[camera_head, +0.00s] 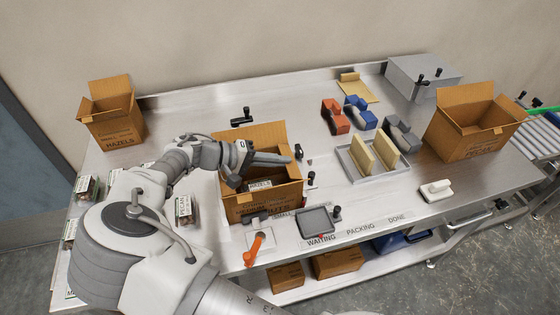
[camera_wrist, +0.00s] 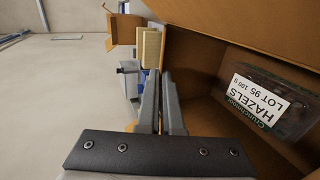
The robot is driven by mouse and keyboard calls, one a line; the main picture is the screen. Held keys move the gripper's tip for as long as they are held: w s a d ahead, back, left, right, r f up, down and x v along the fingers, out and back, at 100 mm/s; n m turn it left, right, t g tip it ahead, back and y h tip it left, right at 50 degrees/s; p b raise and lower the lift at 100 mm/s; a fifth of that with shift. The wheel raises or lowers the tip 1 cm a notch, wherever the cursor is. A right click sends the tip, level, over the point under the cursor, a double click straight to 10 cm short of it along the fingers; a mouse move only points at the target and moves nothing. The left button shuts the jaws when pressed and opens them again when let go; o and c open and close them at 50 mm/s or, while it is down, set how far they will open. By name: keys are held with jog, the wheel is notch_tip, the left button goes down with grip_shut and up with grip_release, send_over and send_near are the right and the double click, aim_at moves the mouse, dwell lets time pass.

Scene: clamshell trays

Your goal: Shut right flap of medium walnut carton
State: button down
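The open brown carton (camera_head: 262,207) stands in the middle of the table; its printed name is too small to read. One flap (camera_head: 262,134) stands up at its back. Its right side is partly hidden by my gripper, so the right flap's angle is unclear. A clamshell labelled HAZELS (camera_wrist: 260,97) lies inside it. My gripper (camera_head: 288,159) reaches across the carton's upper part, fingers pointing right. In the wrist view my gripper (camera_wrist: 160,74) has its fingers together with nothing between them, beside a brown cardboard panel (camera_wrist: 193,70). I cannot tell whether they touch it.
Open cartons stand at the left (camera_head: 113,118) and right (camera_head: 470,128). A grey tray with tan pieces (camera_head: 352,163) sits right of the middle carton. A dark pad (camera_head: 318,221) and an orange-handled tool (camera_head: 255,248) are in front. Small black fixtures surround the carton.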

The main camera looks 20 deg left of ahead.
jog(key=c, duration=1.1)
grip_release()
jog(key=shift+o, duration=0.2)
jog(key=b+v, duration=0.1)
jog(key=v, duration=1.6)
jog(key=shift+s+a, duration=0.15)
jog(key=shift+a, duration=0.1)
